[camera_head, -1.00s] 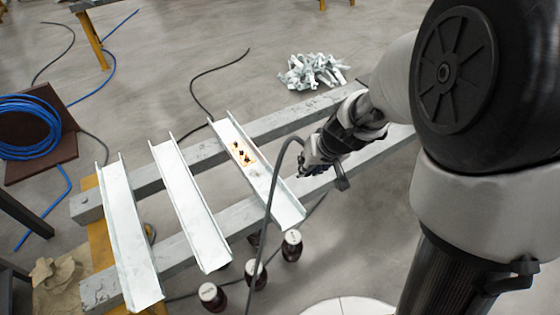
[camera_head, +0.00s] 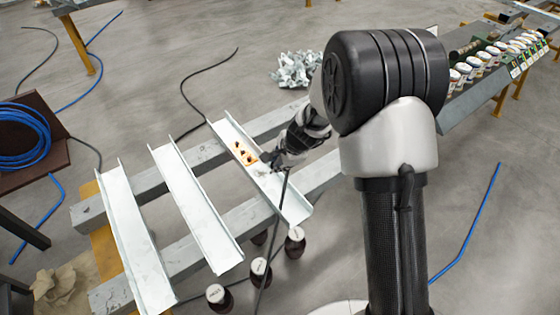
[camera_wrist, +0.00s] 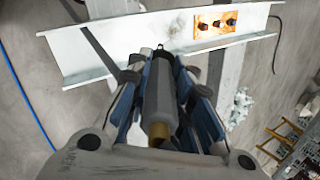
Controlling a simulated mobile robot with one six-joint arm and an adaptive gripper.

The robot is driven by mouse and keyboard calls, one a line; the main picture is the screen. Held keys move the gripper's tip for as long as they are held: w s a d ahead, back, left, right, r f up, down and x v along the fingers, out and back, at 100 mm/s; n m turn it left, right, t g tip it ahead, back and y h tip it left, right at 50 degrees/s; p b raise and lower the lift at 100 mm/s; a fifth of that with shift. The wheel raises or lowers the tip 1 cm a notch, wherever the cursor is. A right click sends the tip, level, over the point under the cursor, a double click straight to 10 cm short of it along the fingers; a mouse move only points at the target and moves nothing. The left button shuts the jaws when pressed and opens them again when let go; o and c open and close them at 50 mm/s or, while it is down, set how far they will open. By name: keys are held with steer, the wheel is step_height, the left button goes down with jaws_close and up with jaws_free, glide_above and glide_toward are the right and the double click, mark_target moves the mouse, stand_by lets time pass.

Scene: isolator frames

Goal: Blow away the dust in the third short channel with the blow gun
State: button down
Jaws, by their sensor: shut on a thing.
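Three pale metal channels lie side by side across two grey beams. The right-hand channel (camera_head: 272,188) bears an orange-brown patch with dark spots (camera_head: 245,154). It crosses the top of the wrist view (camera_wrist: 110,45), where a pale, dust-like smudge (camera_wrist: 186,24) lies left of the orange patch (camera_wrist: 215,24). My gripper (camera_head: 272,158) is over this channel, just beside the orange patch. In the wrist view my gripper (camera_wrist: 163,68) is shut on the blow gun (camera_wrist: 158,95), a grey cylinder with a brass rear end. Its dark tip points toward the channel; whether it touches is unclear.
The middle channel (camera_head: 195,205) and left channel (camera_head: 135,240) lie to the left. Dark bottles with pale caps (camera_head: 260,267) stand below the right channel's near end. A dark hose (camera_head: 272,235) hangs below my gripper. A crumpled pale heap (camera_head: 297,69) lies behind.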

steer(key=shift+b+x, duration=1.6)
steer(key=shift+x, duration=2.3)
steer(key=shift+w+a, duration=0.1)
steer(key=shift+f+b, duration=0.5)
steer(key=shift+w+a+r+p, duration=0.2)
steer(key=shift+w+p, duration=0.1)
steer(key=shift+p, duration=0.3)
steer(key=shift+w+a+p, duration=0.2)
steer(key=shift+w+p, duration=0.05)
steer(key=shift+p, duration=0.15)
steer(key=shift+w+a, duration=0.1)
steer(key=shift+w, duration=0.1)
steer(key=shift+w+a+f+p, duration=0.15)
steer(key=shift+w+a+p, duration=0.65)
steer(key=shift+p, duration=0.8)
steer(key=shift+w+d, duration=0.1)
steer(key=shift+d, duration=0.05)
